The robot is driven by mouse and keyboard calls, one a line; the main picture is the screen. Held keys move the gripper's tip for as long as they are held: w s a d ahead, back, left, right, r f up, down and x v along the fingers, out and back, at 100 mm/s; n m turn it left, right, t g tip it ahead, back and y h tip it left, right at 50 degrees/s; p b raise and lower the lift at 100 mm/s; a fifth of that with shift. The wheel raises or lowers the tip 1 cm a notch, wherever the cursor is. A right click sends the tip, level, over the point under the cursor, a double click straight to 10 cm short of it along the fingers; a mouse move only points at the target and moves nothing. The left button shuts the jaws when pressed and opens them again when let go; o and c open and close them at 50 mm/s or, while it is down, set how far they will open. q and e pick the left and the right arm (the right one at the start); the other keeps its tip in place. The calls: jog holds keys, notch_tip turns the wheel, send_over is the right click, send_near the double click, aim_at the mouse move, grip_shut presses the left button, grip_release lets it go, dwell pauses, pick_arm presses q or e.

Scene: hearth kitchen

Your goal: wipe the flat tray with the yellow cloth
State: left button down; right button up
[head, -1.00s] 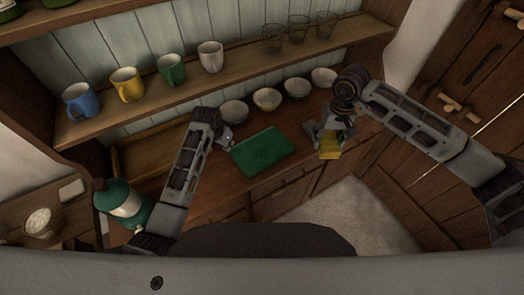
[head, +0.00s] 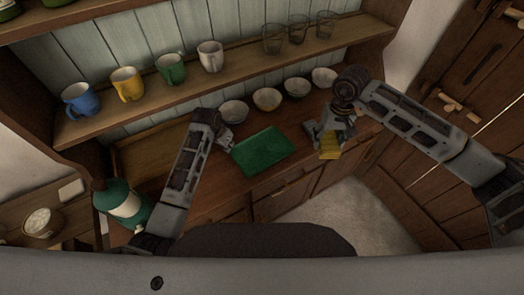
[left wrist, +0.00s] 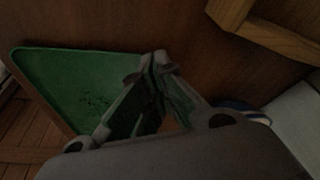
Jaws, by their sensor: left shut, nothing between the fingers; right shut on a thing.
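The flat tray (head: 262,152) is green and lies on the wooden counter in the head view. It also shows in the left wrist view (left wrist: 75,85), with dark specks on its surface. My left gripper (head: 228,143) is shut and empty at the tray's left edge; its fingers (left wrist: 158,65) overlap part of the tray in the left wrist view. I cannot tell whether they touch it. My right gripper (head: 326,138) is shut on the yellow cloth (head: 329,153), which hangs below the fingers to the right of the tray, apart from it. The gripper hides the cloth's upper part.
Several bowls (head: 267,99) stand along the back of the counter behind the tray. Mugs (head: 171,69) and glasses (head: 298,29) stand on the shelf above. A green and white canister-like object (head: 124,203) is at the lower left, near my left arm.

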pick_arm(q)
jog(key=shift+f, duration=0.2)
jog(key=shift+r, duration=0.1)
jog(key=shift+r, duration=2.9)
jog(key=shift+r, duration=0.1)
jog(key=v, duration=1.1)
jog(key=shift+r, duration=0.4)
jog(key=shift+s+a+f, duration=0.1)
jog(key=shift+s+a, duration=0.05)
jog(key=shift+s, duration=0.05)
